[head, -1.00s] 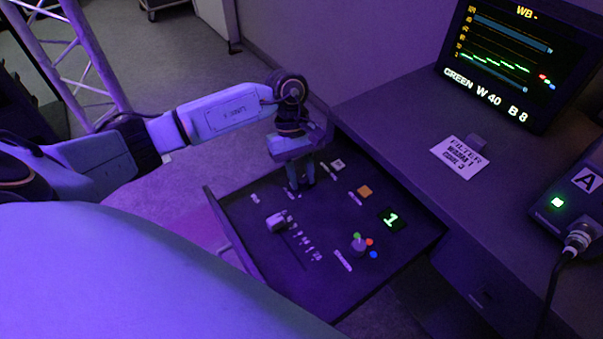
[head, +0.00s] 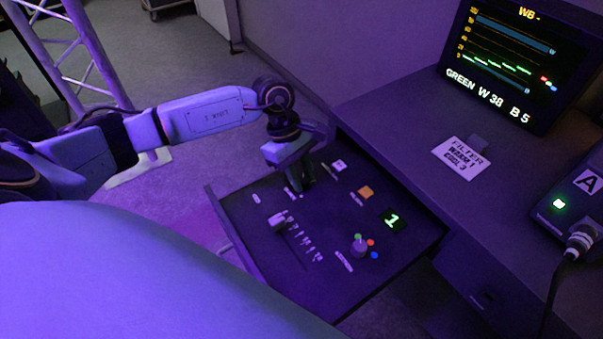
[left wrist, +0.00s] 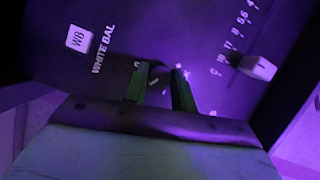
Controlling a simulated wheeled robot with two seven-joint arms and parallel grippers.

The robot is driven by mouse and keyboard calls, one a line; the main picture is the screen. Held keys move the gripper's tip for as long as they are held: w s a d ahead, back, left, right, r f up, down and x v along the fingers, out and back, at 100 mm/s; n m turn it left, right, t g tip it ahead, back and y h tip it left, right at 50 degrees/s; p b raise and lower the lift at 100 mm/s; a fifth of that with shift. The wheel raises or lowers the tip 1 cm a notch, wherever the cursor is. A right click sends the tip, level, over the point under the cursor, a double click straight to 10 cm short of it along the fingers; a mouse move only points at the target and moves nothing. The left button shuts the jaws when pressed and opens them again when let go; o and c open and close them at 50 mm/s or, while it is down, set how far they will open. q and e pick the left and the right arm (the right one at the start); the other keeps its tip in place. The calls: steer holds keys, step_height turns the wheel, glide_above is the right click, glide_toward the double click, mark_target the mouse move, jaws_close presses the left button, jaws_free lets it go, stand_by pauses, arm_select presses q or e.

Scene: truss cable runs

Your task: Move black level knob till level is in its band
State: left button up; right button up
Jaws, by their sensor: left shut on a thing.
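My left gripper (head: 304,185) reaches down to the panel in the open drawer and is shut on the black level knob. The monitor (head: 515,65) shows the level as a stepped green trace (head: 495,61), above the lower blue band line (head: 527,90) and well below the upper one. Its text (head: 488,96) reads GREEN W 38 B 5, with "WB-" at the top. My right gripper is not in view.
A filter card (head: 461,158) lies on the desk.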

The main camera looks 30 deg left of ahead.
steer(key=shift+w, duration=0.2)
arm_select(q)
steer(key=o, duration=1)
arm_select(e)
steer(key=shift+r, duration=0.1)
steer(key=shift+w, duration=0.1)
arm_select(q)
steer(key=shift+a+r, duration=0.15)
steer(key=shift+r, duration=0.2)
steer(key=s+p+v, duration=0.1)
steer(key=p+v, duration=0.1)
steer(key=v, duration=1)
steer(key=shift+w+r, duration=0.35)
steer(key=shift+w, duration=0.15)
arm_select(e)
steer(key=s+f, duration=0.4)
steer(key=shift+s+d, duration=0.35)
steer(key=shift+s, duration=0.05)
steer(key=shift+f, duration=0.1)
